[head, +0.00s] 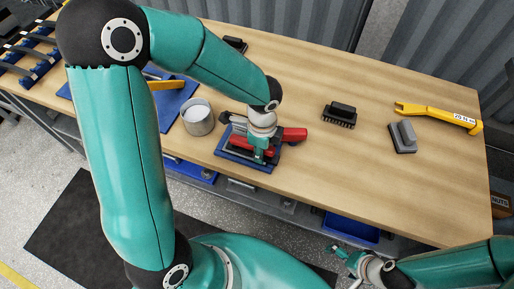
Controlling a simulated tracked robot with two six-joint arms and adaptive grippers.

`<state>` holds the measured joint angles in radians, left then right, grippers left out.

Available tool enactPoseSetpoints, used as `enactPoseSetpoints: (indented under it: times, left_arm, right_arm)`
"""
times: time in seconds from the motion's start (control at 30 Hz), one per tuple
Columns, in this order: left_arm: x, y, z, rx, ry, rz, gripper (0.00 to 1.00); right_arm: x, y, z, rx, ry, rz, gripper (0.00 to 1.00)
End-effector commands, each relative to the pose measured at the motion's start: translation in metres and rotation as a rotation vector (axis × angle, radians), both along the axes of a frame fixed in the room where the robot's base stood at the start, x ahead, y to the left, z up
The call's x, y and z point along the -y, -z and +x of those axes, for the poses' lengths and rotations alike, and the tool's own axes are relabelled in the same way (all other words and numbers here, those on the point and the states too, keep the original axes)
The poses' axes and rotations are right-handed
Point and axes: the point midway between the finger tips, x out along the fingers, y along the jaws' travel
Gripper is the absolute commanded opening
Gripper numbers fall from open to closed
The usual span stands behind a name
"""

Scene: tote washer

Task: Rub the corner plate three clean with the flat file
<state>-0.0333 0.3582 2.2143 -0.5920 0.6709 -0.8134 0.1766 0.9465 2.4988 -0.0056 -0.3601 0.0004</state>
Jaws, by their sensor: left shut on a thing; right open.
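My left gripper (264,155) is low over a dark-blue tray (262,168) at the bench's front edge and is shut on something. A red part (294,134) sticks out to the right of it. The gripper and wrist hide most of it, so I cannot tell whether this is the flat file's handle or part of a fixture. Dark and grey parts lie on the tray under the gripper. I cannot make out which is corner plate three, or whether anything touches it. My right gripper (343,254) is open and empty, in front of the bench.
A white-grey cup (198,117) stands left of the tray. Rightward lie a black brush (340,113), a grey block with a handle (402,137) and a yellow tool (440,114). Blue bins (350,228) sit below the bench edge. The bench's right front is clear.

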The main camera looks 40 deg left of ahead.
Motion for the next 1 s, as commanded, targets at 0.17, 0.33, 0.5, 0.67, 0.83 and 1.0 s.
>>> enactPoseSetpoints:
  times: [0.17,0.33,0.5,0.67,0.83,1.0]
  left_arm:
    - [0.000,0.000,0.000,0.000,0.000,0.000,0.00]
    - [-0.001,0.000,0.000,0.000,0.000,0.000,0.00]
    - [-0.010,-0.001,-0.002,0.000,-0.003,0.000,0.00]
    - [-0.024,-0.001,-0.006,0.000,-0.004,-0.001,0.00]
    - [-0.036,-0.001,-0.009,0.000,-0.003,0.000,0.00]
    - [-0.040,0.000,-0.010,0.000,0.000,0.000,0.00]
  right_arm:
    - [0.000,0.000,0.000,0.000,0.000,0.000,1.00]
    - [0.000,0.000,0.000,0.000,0.000,0.000,1.00]
    - [0.000,-0.002,0.000,0.000,0.000,0.000,1.00]
    - [0.000,-0.004,0.000,0.000,0.000,0.000,1.00]
    - [0.000,-0.006,0.000,0.000,0.000,0.000,1.00]
    - [0.000,-0.006,0.000,0.000,0.000,0.000,1.00]
